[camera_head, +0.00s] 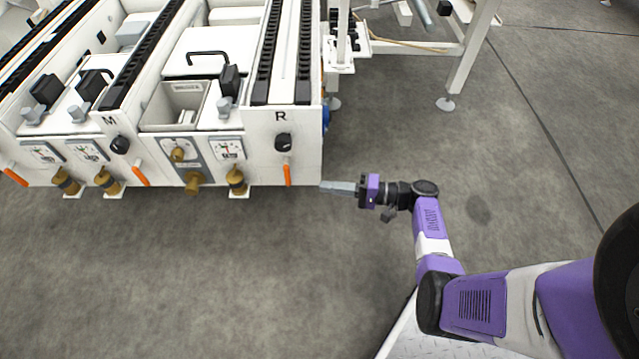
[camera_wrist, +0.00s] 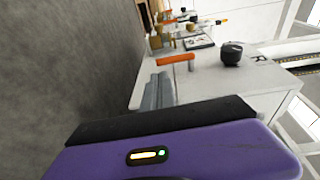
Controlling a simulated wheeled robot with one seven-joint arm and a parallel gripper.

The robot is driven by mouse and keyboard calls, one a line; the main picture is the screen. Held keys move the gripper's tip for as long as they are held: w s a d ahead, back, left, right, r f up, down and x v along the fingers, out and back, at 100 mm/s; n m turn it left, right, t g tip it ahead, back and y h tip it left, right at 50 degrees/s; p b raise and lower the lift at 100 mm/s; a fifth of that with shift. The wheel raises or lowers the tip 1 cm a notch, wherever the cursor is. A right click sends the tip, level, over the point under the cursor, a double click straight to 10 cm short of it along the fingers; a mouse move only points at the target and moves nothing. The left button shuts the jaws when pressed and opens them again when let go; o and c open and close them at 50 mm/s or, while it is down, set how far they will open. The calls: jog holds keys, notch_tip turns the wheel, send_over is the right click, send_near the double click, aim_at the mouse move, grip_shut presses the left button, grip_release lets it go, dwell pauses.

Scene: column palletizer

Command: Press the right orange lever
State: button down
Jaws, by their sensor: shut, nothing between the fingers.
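The right orange lever (camera_head: 287,174) hangs downward on the front of the white machine, below a black knob (camera_head: 283,142) and the letter R. In the wrist view the lever (camera_wrist: 176,59) lies sideways just beyond my fingertips. My gripper (camera_head: 324,186) is to the right of the lever in the head view, pointing left, its tips a short gap away from it. In the wrist view my gripper (camera_wrist: 158,82) is shut and empty, its grey fingers together. I cannot tell whether they touch the lever.
Other orange levers hang at the machine's middle (camera_head: 141,175) and left (camera_head: 15,177). A brass valve (camera_head: 236,181) and a gauge (camera_head: 228,149) sit left of the right lever. A white frame leg (camera_head: 466,70) stands behind. The floor (camera_head: 250,270) in front is clear.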

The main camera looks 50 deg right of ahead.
jog(key=v, duration=0.6)
jog(key=shift+f+p, duration=0.2)
jog(key=shift+p, duration=0.1)
